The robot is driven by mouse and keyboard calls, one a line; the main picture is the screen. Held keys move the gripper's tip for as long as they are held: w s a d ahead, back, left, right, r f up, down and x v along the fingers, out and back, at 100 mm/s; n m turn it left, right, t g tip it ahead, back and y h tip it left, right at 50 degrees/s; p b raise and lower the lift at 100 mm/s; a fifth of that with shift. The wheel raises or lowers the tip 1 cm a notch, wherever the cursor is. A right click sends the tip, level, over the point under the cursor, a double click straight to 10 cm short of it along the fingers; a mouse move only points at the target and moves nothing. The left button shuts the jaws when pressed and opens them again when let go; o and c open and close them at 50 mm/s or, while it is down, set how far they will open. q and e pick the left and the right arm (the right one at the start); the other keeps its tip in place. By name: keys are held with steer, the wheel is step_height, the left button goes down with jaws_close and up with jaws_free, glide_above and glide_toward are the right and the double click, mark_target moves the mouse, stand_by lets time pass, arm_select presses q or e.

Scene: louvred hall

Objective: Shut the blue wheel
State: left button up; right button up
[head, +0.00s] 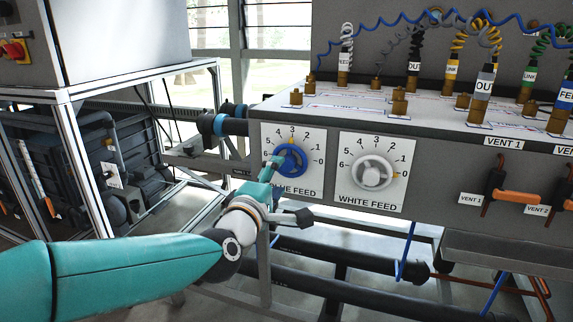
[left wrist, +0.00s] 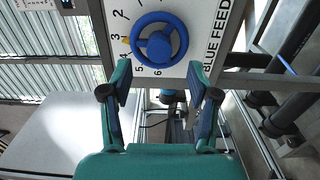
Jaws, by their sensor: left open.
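The blue wheel (head: 291,160) is mounted on a white dial plate marked 0 to 6, labelled BLUE FEED, on the front of a grey cabinet. It also shows in the left wrist view (left wrist: 158,40), above and between my fingers. A yellow mark on it points at about 3. My left gripper (left wrist: 160,78) is open and empty, with the wheel just beyond its fingertips; it seems not to touch it. In the head view the left gripper (head: 277,188) is at the wheel's lower left and covers part of the label. My right gripper is not in view.
A white wheel (head: 373,172) on its WHITE FEED plate is close to the right. Orange-handled vent levers (head: 510,195) are further right. Coiled hoses (head: 480,40) and fittings stand on the cabinet top. Dark pipes (head: 350,285) run below. A framed bench (head: 110,150) stands at left.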

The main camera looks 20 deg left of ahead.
mark_target(285, 164)
arm_select(q)
steer(key=w+p, duration=0.2)
steer(key=w, duration=0.3)
steer(key=shift+r, duration=0.1)
steer(key=shift+s+b, duration=0.1)
steer(key=shift+b, duration=0.2)
steer(key=shift+w+d, duration=0.1)
steer(key=shift+w, duration=0.75)
steer(key=shift+o, duration=0.7)
steer(key=shift+s+r, duration=0.15)
steer(key=shift+r, duration=0.05)
steer(key=c, duration=1.1)
steer(key=shift+s+r, duration=0.1)
jaws_close()
